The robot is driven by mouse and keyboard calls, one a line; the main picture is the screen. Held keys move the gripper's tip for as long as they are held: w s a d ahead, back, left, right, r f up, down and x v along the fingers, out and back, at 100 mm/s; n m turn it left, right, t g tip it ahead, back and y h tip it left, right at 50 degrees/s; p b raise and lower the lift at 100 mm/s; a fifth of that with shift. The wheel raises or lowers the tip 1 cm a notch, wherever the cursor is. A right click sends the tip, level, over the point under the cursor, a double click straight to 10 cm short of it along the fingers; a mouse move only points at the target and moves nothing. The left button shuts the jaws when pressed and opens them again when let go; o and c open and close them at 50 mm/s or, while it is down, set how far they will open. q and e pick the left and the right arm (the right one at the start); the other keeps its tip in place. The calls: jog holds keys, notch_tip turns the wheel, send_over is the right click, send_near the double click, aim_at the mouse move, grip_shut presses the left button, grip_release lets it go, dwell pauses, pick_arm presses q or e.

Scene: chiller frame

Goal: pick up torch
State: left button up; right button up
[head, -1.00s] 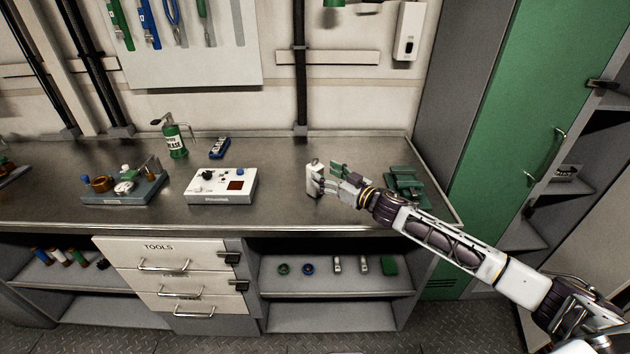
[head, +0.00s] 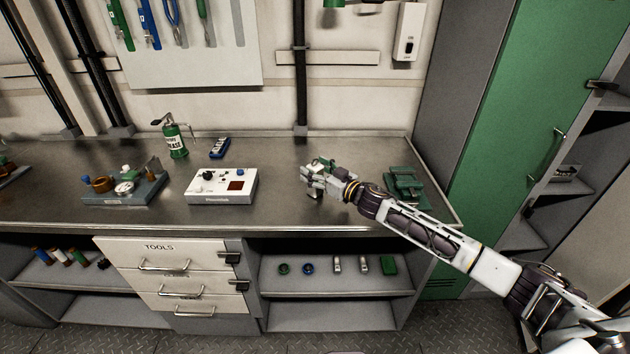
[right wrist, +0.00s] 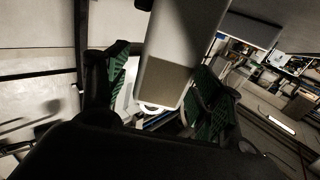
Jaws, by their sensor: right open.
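The torch appears to be the pale grey-white upright block (right wrist: 180,55) in the right wrist view, with a beige panel at its end. It stands between the two green-padded fingers of my right gripper (right wrist: 165,92), with the fingers on either side of it. In the head view my right gripper (head: 318,180) is over the right part of the bench and largely hides the block. The jaws are open, and contact with the block cannot be made out. My left gripper is not in view.
The metal bench (head: 270,205) holds a white control box (head: 222,186), a green grease can (head: 174,140), a small blue device (head: 219,148) and a green part (head: 405,188) just right of my gripper. A green locker (head: 505,140) stands at the right. Bench space between box and gripper is clear.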

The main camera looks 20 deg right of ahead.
jog(key=shift+w+a, duration=0.1)
jog(key=shift+w, duration=0.05)
dwell(0.4)
jog(key=c, duration=1.3)
jog(key=shift+c, duration=0.2)
jog(key=shift+r, duration=0.15)
